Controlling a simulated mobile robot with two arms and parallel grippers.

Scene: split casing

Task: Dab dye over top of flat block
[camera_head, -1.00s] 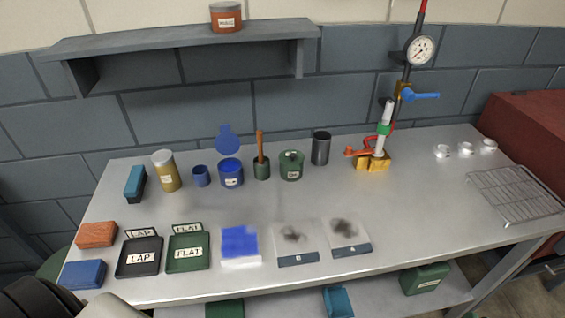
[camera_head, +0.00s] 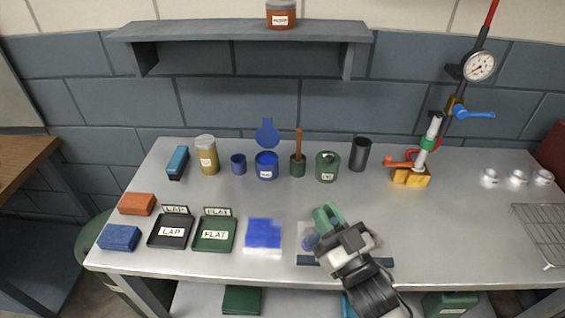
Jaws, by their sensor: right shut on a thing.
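My right gripper (camera_head: 321,227) is over the middle front of the bench. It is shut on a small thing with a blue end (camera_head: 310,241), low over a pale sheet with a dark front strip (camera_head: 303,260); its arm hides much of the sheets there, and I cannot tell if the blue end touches. A blue dye jar (camera_head: 266,170) stands open, its round lid (camera_head: 267,132) raised behind it. A green tray labelled FLAT (camera_head: 214,248) and a black tray labelled LAP (camera_head: 170,244) lie at the front left. I cannot single out the flat block. My left gripper is not in view.
A pale square with a blue patch (camera_head: 263,232) lies left of my right gripper. A brush pot (camera_head: 298,169), green jar (camera_head: 327,171) and dark cup (camera_head: 360,157) stand behind.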

